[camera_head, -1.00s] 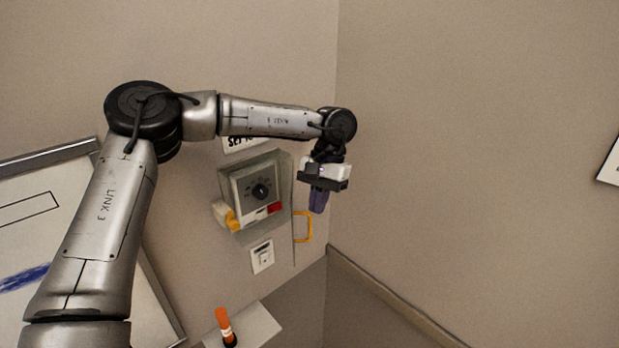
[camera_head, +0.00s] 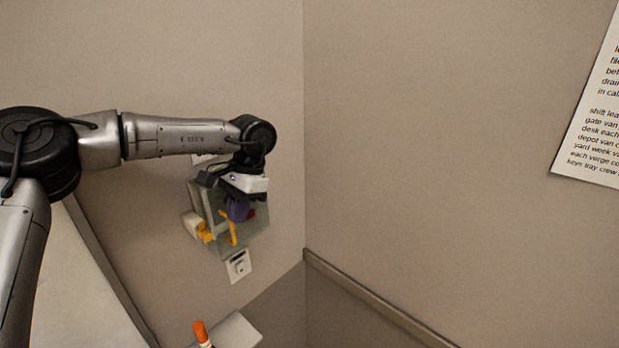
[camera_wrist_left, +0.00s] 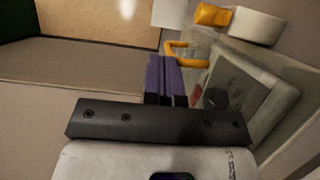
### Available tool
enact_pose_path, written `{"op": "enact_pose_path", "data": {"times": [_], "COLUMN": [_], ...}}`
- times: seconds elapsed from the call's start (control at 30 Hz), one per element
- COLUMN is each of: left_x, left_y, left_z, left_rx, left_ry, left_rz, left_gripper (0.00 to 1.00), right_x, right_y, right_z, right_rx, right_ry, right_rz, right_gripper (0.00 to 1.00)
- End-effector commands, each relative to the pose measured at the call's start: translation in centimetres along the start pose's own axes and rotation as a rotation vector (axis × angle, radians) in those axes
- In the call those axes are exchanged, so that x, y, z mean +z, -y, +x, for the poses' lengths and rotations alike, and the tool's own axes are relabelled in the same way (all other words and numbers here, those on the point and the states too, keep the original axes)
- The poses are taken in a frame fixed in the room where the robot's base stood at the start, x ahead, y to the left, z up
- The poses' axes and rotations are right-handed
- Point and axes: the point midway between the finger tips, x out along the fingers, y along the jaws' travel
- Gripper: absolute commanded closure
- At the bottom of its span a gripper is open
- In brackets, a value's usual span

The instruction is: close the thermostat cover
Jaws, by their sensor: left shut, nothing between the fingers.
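The thermostat (camera_head: 200,199) is a grey wall box. In the left wrist view its face (camera_wrist_left: 262,85) shows with a dark dial (camera_wrist_left: 216,98). The clear cover (camera_head: 256,239) with a yellow handle (camera_head: 231,228) stands in front of the thermostat; whether it touches the box I cannot tell. The handle also shows in the left wrist view (camera_wrist_left: 180,50). My left gripper (camera_head: 239,210) is shut and empty, its purple fingers at the cover near the handle; contact is unclear. It hides much of the thermostat. My right gripper is not in view.
A white block with a yellow part (camera_head: 203,232) sits at the thermostat's left side. A white switch (camera_head: 238,265) is below. A shelf (camera_head: 238,334) holds an orange-topped object (camera_head: 201,333). The right wall carries a printed notice (camera_head: 592,125) and a rail (camera_head: 370,300).

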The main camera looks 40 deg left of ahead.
Motion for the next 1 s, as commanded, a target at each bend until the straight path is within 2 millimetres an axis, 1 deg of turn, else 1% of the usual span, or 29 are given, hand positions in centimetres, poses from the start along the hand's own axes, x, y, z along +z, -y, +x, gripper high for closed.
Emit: {"op": "enact_pose_path", "data": {"times": [0.33,0.83,1.0], "left_x": [0.09,0.11,0.34], "left_y": [0.34,0.37,0.41], "left_z": [0.02,0.0,-0.47], "left_rx": [-0.03,-0.031,-0.03], "left_ry": [-0.001,-0.001,-0.001], "left_rz": [0.078,0.082,0.08], "left_gripper": [1.0,1.0,1.0], "right_x": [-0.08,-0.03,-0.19], "right_y": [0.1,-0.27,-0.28], "right_z": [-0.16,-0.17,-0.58], "right_rx": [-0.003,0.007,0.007], "right_ry": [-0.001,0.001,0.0], "right_rz": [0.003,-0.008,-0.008], "right_gripper": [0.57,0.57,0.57]}}
